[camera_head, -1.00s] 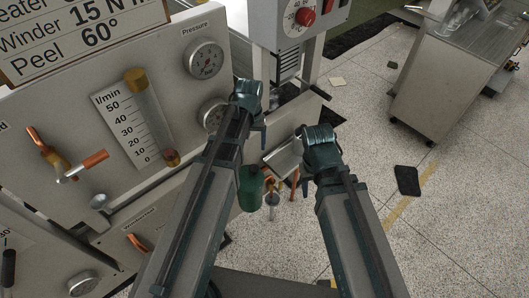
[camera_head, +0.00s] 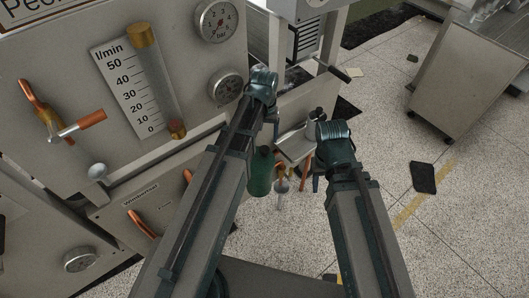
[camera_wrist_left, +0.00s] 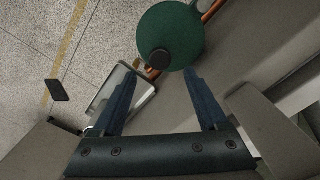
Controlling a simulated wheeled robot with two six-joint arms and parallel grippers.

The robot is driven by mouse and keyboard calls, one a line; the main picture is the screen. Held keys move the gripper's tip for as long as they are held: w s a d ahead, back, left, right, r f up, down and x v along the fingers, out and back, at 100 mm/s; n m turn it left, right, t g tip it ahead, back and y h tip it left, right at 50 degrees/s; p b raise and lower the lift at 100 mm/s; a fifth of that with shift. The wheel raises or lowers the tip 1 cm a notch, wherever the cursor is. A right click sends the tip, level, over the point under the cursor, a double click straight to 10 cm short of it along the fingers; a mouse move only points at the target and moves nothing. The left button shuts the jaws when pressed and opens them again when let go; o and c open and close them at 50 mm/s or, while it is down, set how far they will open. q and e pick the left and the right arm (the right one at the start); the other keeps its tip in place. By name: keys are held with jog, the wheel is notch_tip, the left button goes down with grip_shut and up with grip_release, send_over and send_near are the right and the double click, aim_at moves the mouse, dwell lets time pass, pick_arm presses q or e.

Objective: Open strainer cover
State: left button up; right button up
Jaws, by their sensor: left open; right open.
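A green cylindrical body (camera_head: 261,172), which looks like the strainer, shows in the head view between my two arms, low beside the panel. In the left wrist view its round green cover (camera_wrist_left: 172,32) with a black knob (camera_wrist_left: 160,58) lies just beyond the fingertips. My left gripper (camera_wrist_left: 160,75) is open and empty, its blue fingers spread below the cover with a gap to the knob. In the head view my left gripper (camera_head: 271,124) is mostly hidden by its own wrist. My right gripper (camera_head: 316,183) is open to the right of the green body, its fingers partly hidden.
A panel with a flow gauge (camera_head: 157,80), a copper-handled valve (camera_head: 60,122) and dials stands at left. A metal tray (camera_head: 296,143) and copper pipes (camera_head: 305,172) are close to the green body. Open speckled floor lies right, with a dark flat object (camera_head: 423,177).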

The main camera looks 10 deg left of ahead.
aim_at(264, 149)
pick_arm(q)
notch_tip(264, 149, down, 6)
jog(key=b, duration=0.5)
jog(key=shift+f, duration=0.25)
grip_shut()
dwell(1.0)
